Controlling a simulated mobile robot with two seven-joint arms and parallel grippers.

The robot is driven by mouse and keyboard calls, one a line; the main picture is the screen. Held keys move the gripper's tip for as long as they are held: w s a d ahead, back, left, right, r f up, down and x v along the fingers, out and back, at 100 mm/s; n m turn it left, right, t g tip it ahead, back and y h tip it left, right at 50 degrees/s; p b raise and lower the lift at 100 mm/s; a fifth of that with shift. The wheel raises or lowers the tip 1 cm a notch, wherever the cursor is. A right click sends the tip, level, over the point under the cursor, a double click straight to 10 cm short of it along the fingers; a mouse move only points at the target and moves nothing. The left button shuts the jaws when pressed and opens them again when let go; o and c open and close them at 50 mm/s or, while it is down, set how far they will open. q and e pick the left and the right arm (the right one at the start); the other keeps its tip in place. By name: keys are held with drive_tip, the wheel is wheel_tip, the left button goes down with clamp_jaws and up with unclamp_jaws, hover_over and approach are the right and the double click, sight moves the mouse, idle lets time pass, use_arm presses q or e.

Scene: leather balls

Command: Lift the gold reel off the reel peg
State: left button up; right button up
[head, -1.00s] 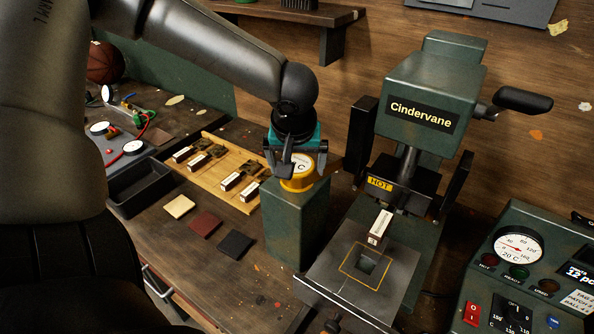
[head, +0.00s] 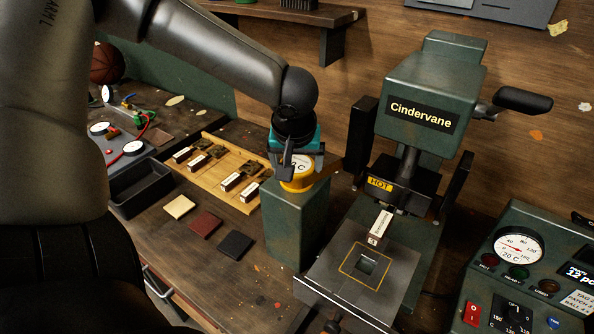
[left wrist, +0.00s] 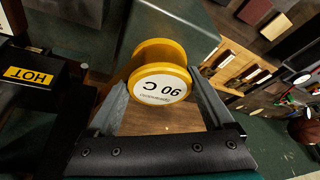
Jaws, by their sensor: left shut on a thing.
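The gold reel (head: 297,181) sits at the top of the green reel post (head: 295,222), and its white label reads 90 C in the left wrist view (left wrist: 160,88). My left gripper (head: 296,168) is shut on the reel, with one finger on each side of it. The gripper body hides part of the reel in the head view. The peg itself is hidden behind the reel, so I cannot tell whether the reel is still seated on it. My right gripper is not in view.
The green Cindervane press (head: 425,95) stands close on the right, with a HOT label. A wooden tray (head: 215,150) with small boxes lies left of the post. Leather swatches (head: 205,223) lie in front. A control box (head: 520,265) is at lower right.

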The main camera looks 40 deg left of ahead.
use_arm(q)
wheel_tip(320, 180, up, 20)
drive_tip(key=p, duration=0.2)
drive_tip(key=b, duration=0.7)
hover_over(297, 163)
drive_tip(key=shift+f, duration=6.45)
